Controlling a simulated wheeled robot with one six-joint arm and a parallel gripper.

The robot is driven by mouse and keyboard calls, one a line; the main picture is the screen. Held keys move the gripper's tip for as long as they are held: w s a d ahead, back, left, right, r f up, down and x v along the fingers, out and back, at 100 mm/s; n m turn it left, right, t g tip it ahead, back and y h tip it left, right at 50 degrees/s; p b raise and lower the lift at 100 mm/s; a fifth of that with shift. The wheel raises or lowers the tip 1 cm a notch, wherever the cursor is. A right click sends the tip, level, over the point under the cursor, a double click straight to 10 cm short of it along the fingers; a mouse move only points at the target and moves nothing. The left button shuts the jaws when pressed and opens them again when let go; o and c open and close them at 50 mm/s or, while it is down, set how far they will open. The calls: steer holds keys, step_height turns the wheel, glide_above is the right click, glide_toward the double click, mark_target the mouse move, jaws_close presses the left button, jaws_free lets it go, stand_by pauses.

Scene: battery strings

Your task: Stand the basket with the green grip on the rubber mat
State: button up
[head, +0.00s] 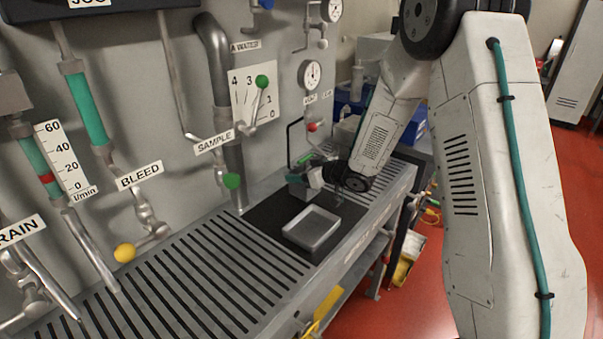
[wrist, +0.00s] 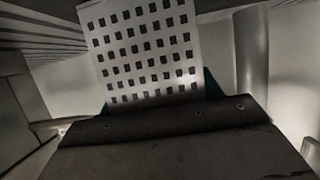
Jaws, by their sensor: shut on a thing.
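My gripper (head: 318,176) is at the far end of the drip grating and is shut. A small green part (head: 305,158), likely the green grip, shows at its fingers, with a small grey body below, partly hidden by my arm. In the wrist view a pale perforated plate (wrist: 140,45) with square holes, seemingly the basket's wall, stands beyond the dark gripper body, with teal edges beside it. The black rubber mat (head: 262,217) lies on the grating, below and in front of my gripper. A shallow metal tray (head: 312,228) sits on the mat.
The slotted grating (head: 165,270) runs along the panel wall. A green-knobbed valve (head: 232,181) and vertical pipe stand close behind the mat. A red-knobbed valve (head: 312,127) is above my gripper. The mat's left part is bare.

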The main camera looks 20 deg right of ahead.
steer(key=shift+f, duration=0.15)
steer(key=o, duration=1.2)
